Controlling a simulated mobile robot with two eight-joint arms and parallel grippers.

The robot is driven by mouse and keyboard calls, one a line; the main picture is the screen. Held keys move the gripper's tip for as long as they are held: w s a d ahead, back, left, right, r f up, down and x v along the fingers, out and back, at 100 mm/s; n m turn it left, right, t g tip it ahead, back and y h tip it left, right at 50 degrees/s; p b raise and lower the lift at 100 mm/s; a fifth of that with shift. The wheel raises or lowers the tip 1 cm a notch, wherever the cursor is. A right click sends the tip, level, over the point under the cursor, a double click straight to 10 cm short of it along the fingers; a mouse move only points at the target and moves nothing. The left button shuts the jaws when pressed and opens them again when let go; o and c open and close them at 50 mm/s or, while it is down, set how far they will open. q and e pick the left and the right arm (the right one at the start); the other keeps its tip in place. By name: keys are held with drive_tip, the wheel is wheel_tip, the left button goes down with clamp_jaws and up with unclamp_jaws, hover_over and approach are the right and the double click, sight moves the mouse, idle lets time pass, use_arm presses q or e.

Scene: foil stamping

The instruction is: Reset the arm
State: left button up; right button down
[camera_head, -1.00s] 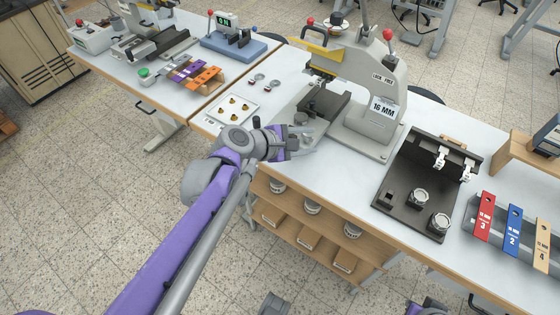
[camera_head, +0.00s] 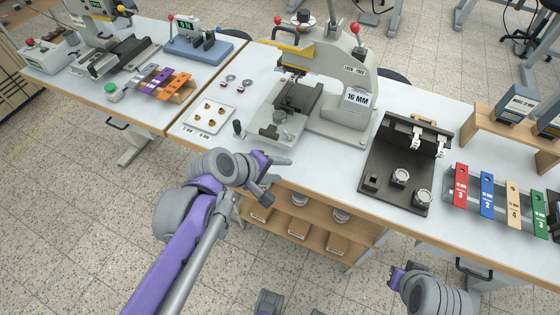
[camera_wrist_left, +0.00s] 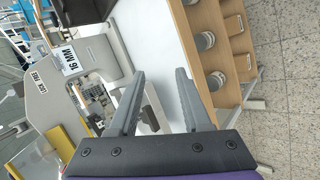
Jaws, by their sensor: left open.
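My left arm, purple and grey, comes in from the left in the head view. Its gripper (camera_head: 279,176) is off the front edge of the table, in front of the 16 MM press (camera_head: 330,80). In the left wrist view the two grey fingers (camera_wrist_left: 160,76) stand apart with nothing between them. The press also shows in that view (camera_wrist_left: 85,70), to the left of the fingers. Part of my right arm, with a purple end piece (camera_head: 398,276), shows at the lower right of the head view. Its finger opening cannot be made out.
A white tray (camera_head: 228,119) with small brass parts lies left of the press. A black fixture (camera_head: 378,170) with round pieces is right of it, then numbered coloured plates (camera_head: 487,187). Wooden shelves (camera_head: 300,228) are under the table. The floor in front is open.

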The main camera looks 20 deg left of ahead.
use_arm(q)
drive_tip(key=shift+s, duration=0.1)
drive_tip(key=s+a+m+g+y+p, duration=0.2)
drive_tip(key=s+m+y+p, duration=0.2)
drive_tip(key=s+m, duration=0.6)
drive_tip(key=f+m, duration=0.1)
drive_tip(key=m, duration=0.1)
drive_tip(key=shift+m, duration=0.4)
drive_tip(key=shift+s, duration=0.1)
